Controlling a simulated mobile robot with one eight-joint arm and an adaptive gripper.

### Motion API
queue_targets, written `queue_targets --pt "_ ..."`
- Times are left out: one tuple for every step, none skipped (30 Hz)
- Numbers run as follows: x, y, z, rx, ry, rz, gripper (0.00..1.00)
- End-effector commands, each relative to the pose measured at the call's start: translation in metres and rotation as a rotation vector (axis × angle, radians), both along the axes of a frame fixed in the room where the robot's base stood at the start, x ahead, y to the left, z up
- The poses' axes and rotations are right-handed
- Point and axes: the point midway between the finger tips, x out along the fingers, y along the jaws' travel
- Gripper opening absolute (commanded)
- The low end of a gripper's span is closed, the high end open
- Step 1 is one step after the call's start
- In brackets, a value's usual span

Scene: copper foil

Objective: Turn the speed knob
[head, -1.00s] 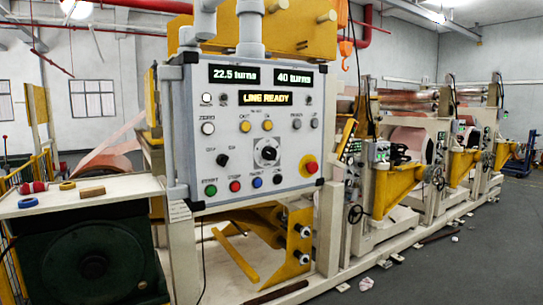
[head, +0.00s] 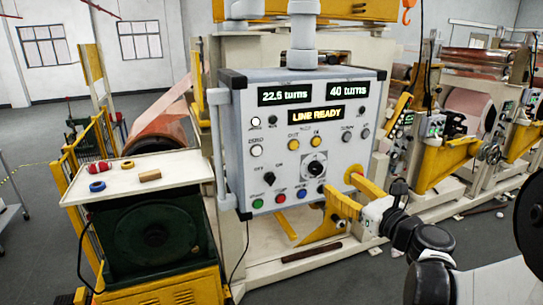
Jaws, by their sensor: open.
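The speed knob (head: 314,168) appears to be the large black round knob on a white dial plate, low on the grey control panel (head: 236,130). Its small label is not readable. My gripper (head: 340,184) has yellow fingers and reaches in from the right, at the panel's lower right. The fingers are spread apart and empty. They appear right of and slightly below the knob, apart from it in the picture. The distance to the panel face is hard to judge.
Below the knob runs a row of coloured buttons, including a green one (head: 257,203). A small black selector (head: 294,173) is left of the knob. A side table (head: 115,190) with tape rolls stands left. Yellow machine framing lies below the panel.

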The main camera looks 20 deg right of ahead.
Motion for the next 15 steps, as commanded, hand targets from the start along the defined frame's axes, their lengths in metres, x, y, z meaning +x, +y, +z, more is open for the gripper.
queue_targets --pt "0.007 0.002 -0.001 0.000 0.000 0.004 0.57" --pt "0.012 0.003 -0.001 -0.001 0.000 0.004 0.57" --pt "0.019 0.004 -0.002 -0.002 0.001 0.006 0.57" --pt "0.026 0.005 -0.002 -0.002 0.001 0.006 0.57" --pt "0.032 0.006 -0.001 -0.003 0.000 0.006 0.57" --pt "0.040 0.007 -0.001 -0.003 0.002 0.007 0.57" --pt "0.046 0.008 -0.001 -0.003 0.001 0.006 0.57" --pt "0.052 0.009 -0.001 -0.004 0.001 0.007 0.57" --pt "0.061 0.009 -0.001 -0.004 0.001 0.006 0.57" --pt "0.066 0.010 -0.001 -0.004 0.001 0.006 0.57" --pt "0.071 0.011 -0.001 -0.005 0.001 0.007 0.57" --pt "0.078 0.011 -0.001 -0.005 0.001 0.006 0.57" --pt "0.082 0.011 -0.001 -0.005 0.001 0.005 0.57" --pt "0.086 0.012 -0.001 -0.005 0.001 0.006 0.57" --pt "0.090 0.012 -0.001 -0.005 0.001 0.006 0.57"
